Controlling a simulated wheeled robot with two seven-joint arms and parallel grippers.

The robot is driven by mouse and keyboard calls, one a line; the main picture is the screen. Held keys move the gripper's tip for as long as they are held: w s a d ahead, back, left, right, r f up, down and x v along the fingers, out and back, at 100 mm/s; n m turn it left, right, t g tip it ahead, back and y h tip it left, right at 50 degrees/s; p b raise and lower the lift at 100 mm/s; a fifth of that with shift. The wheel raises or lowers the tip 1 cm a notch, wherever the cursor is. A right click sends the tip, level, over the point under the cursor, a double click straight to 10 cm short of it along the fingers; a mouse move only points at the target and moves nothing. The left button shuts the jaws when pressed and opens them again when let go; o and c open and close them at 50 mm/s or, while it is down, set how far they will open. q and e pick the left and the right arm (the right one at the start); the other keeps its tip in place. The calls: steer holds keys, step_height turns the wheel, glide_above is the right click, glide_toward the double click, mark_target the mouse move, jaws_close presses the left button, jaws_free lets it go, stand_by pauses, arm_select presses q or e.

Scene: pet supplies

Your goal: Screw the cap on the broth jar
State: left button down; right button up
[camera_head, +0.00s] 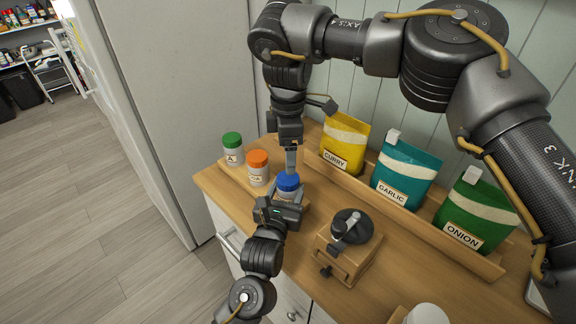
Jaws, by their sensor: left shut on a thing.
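The broth jar (286,195) stands at the near end of the wooden rack, white below a blue cap (288,182). The cap appears to sit on top of the jar; I cannot tell how tight it is. My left gripper (281,207) is shut around the jar from the near side and hides most of its body. My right gripper (290,172) reaches down from above. Its narrow fingers end at the blue cap, seen edge-on, so I cannot tell whether they grip it.
Beside the jar on the rack (229,178) stand a green-capped jar (232,148) and an orange-capped jar (257,168). Curry (342,143), garlic (405,174) and onion (474,215) bags stand in a tray behind. A wooden grinder (347,256) is to the right.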

steer(key=shift+r, duration=2)
arm_select(q)
steer(key=shift+c, duration=2.4)
jaws_free()
steer(key=b+v, duration=0.2)
steer(key=v, duration=0.7)
steer(key=shift+s+a+f+b, duration=0.1)
steer(key=shift+s+b, duration=0.25)
steer(key=shift+s+a, duration=0.15)
steer(key=shift+s, duration=0.4)
arm_select(e)
steer(key=shift+f, duration=1.4)
